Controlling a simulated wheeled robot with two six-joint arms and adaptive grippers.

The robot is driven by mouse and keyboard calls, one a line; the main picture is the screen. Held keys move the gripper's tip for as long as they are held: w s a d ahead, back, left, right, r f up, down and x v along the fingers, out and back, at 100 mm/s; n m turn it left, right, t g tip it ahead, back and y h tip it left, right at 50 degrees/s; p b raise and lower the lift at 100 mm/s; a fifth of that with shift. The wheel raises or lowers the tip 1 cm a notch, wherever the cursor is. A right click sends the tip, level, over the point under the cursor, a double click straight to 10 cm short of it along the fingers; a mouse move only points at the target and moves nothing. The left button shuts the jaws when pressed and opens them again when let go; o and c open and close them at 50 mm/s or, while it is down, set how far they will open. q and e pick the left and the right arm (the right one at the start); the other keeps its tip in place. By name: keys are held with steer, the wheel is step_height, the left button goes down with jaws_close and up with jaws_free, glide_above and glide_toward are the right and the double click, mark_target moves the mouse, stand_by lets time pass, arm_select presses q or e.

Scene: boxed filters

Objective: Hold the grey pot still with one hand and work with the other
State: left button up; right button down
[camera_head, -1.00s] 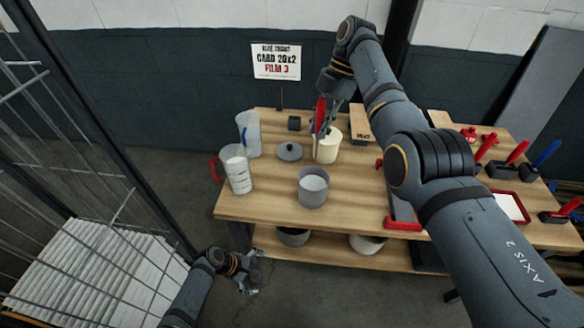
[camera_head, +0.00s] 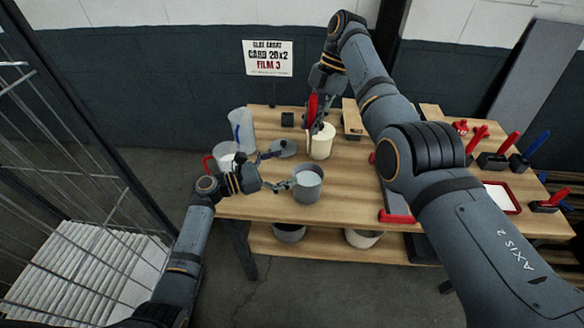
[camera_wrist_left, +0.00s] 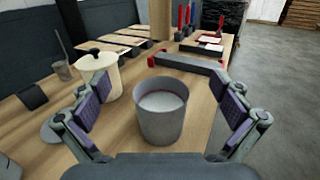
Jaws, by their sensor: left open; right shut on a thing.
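The grey pot (camera_head: 307,190) stands upright near the table's front edge, with pale contents. In the left wrist view the grey pot (camera_wrist_left: 160,125) sits between the spread fingers. My left gripper (camera_head: 277,171) is open at the pot's left side; the fingers appear apart from its wall in the wrist view. My right gripper (camera_head: 318,112) is shut on a red-handled tool (camera_head: 312,104) at the cream pot (camera_head: 322,146). The tool's lower end is hard to make out. The cream pot also shows in the left wrist view (camera_wrist_left: 108,78).
A grey lid (camera_head: 284,149) lies behind the grey pot, close to the left gripper. A red-handled jug (camera_head: 224,152) and a clear container (camera_head: 241,128) stand at the left. A red-ended bar (camera_head: 398,217) lies right of the pot. A wire cage (camera_head: 75,190) borders the left.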

arm_select(q)
glide_toward(320, 171)
steer(key=x, duration=0.5)
steer(key=shift+d, duration=0.35)
steer(key=c, duration=1.5)
